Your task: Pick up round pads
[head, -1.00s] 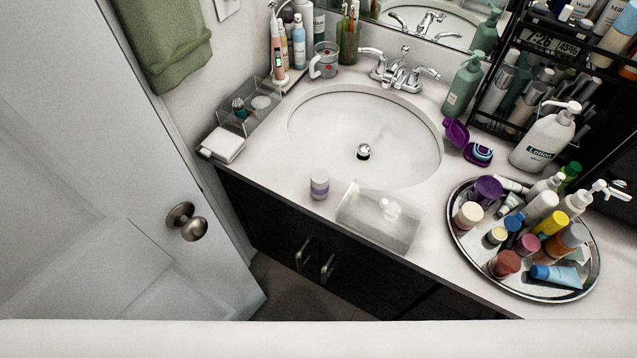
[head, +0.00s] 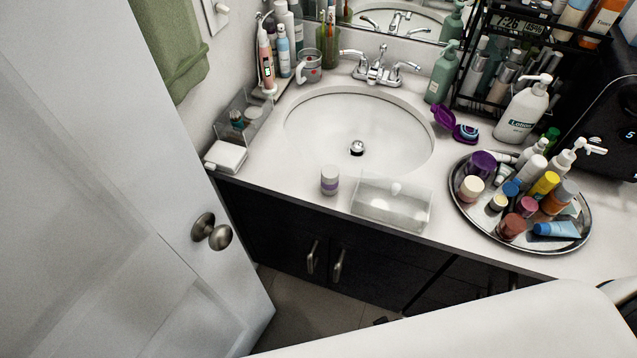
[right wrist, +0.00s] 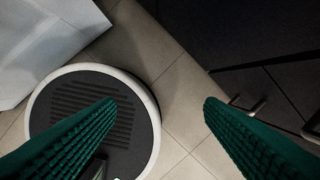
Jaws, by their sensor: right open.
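I cannot clearly make out the round pads. A clear divided organizer (head: 243,122) stands at the left end of the counter with small items in it, too small to tell apart. A clear lidded box (head: 392,204) with a pale knob sits at the counter's front edge, and its contents are not clear. My right gripper (right wrist: 158,102) shows in the right wrist view as two green ribbed fingers, wide apart with nothing between them. It points down over the floor, away from the counter. My left gripper is not in view.
A silver tray (head: 463,222) full of bottles is at the right. A white door (head: 110,200) with a knob (head: 212,232) stands at the left.

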